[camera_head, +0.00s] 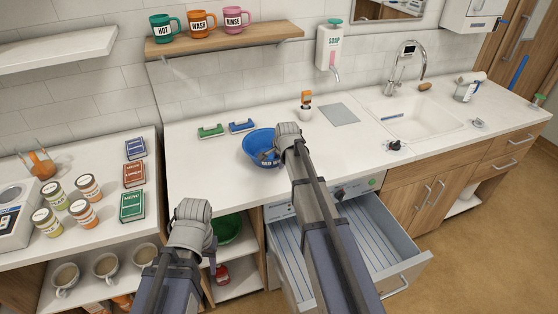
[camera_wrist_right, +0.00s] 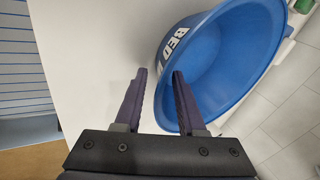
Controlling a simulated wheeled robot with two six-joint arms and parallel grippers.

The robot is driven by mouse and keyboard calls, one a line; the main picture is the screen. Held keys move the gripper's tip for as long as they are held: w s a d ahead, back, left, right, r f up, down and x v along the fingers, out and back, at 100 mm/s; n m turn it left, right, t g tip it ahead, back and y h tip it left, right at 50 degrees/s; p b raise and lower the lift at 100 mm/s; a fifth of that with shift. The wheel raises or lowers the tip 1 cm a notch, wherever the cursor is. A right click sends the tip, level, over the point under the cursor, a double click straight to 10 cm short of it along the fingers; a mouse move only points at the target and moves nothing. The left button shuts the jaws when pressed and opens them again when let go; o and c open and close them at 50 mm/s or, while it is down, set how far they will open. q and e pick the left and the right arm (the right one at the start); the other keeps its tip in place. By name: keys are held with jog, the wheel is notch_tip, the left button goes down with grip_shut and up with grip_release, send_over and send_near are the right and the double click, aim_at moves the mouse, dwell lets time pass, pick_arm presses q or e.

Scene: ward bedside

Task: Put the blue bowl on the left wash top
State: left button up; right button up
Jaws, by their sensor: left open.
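The blue bowl (camera_head: 256,141) stands on the middle white counter (camera_head: 190,165), near its front edge, with white lettering on its outside. It also shows in the right wrist view (camera_wrist_right: 236,62). My right gripper (camera_head: 268,156) is at the bowl's front right side. In the right wrist view, the fingers of my right gripper (camera_wrist_right: 158,78) are apart, with the bowl's near wall reaching between them; I cannot tell whether they touch it. My left gripper (camera_head: 212,264) is low in front of the shelf under the counter, open and mostly hidden by its own wrist.
An open drawer (camera_head: 390,262) juts out below the counter at the right. Green and blue holders (camera_head: 226,129) lie behind the bowl. A sink (camera_head: 412,116) is to the right. Jars (camera_head: 88,187) and books crowd the left counter. The middle counter is clear left of the bowl.

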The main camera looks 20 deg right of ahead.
jog(key=p+v, duration=1.1)
jog(key=v, duration=0.1)
jog(key=s+a+f+n+g, duration=0.1)
jog(key=s+a+n+g, duration=0.2)
jog(key=s+a+n, duration=0.6)
jog(key=s+a+f+n+g+h, duration=0.1)
jog(key=s+a+n+g, duration=0.2)
jog(key=s+a+n, duration=0.7)
jog(key=s, duration=0.7)
jog(key=shift+s+n, duration=0.3)
jog(key=shift+f, duration=0.15)
